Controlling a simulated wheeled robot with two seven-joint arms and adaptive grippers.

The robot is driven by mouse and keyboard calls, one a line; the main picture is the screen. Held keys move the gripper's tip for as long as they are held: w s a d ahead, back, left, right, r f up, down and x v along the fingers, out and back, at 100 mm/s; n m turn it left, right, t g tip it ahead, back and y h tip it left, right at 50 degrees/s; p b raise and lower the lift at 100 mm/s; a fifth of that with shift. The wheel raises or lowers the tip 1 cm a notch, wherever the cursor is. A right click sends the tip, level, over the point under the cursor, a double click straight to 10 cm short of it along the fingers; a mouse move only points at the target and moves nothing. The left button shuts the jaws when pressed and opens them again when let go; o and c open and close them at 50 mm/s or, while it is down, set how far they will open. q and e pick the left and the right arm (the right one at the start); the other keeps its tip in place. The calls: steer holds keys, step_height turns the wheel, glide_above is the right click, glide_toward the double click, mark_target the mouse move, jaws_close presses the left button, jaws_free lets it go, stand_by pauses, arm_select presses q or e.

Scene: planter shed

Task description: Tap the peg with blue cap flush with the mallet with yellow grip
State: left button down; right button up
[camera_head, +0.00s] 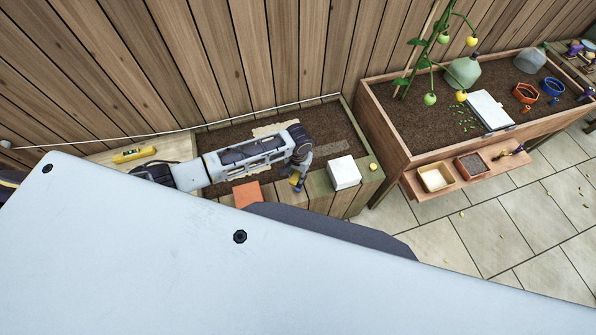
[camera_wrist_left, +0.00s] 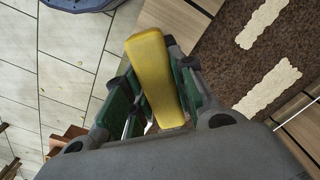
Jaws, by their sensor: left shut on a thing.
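My left gripper (camera_head: 298,181) hangs over the front edge of the low soil bed, between the orange square and the white box. It is shut on the yellow grip of the mallet (camera_wrist_left: 156,72); in the left wrist view the grip stands between the green-lined fingers (camera_wrist_left: 152,100). A small yellow part of the mallet shows in the head view (camera_head: 294,178). The mallet's head is hidden. I cannot make out the peg with blue cap in either view. My right gripper is not in view.
The low soil bed (camera_head: 344,137) has pale strips on its soil. A white box (camera_head: 344,172) and an orange square (camera_head: 247,194) sit along its front. A yellow level (camera_head: 134,155) lies at left. A raised planter (camera_head: 400,130) stands right; paved floor (camera_head: 490,230) is open before it.

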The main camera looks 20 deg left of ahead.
arm_select(q)
steer(key=shift+f+b, duration=0.7)
steer(key=shift+f, duration=1)
steer(key=shift+f, duration=0.4)
steer(key=shift+f, duration=0.1)
step_height(320, 180, down, 2)
steer(key=shift+f+b, duration=0.15)
steer(key=shift+b, duration=0.35)
step_height(320, 180, up, 4)
steer(key=p, duration=0.5)
steer(key=shift+f, duration=0.1)
